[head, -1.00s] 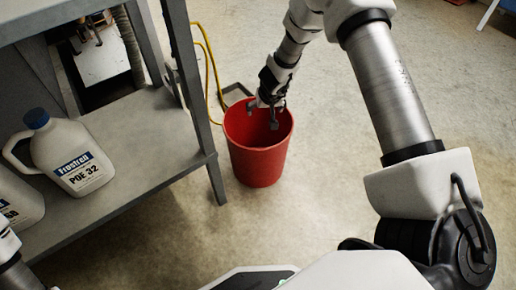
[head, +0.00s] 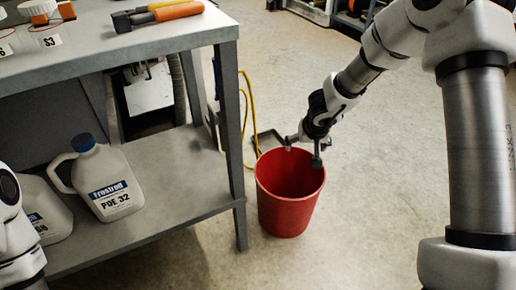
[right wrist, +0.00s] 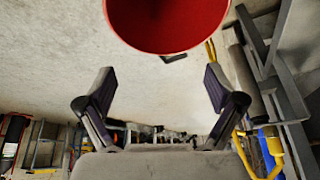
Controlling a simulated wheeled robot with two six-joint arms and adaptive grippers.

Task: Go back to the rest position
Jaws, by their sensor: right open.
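My right gripper (head: 303,150) is open and empty, just above the rim of the red bucket (head: 287,208) in the head view. The bucket stands upright on the floor beside the grey rack. In the right wrist view, the gripper's two fingers (right wrist: 160,95) are spread wide with nothing between them, and the red bucket (right wrist: 165,48) shows at the top. Part of my left arm shows at the left edge of the head view; its gripper is outside the picture.
The grey rack (head: 240,160) has white jugs (head: 105,185) on its lower shelf. Orange-handled tools (head: 165,13) and small containers sit on its top. A yellow cable (head: 250,110) runs behind the bucket. Open concrete floor (head: 370,190) lies right of the bucket.

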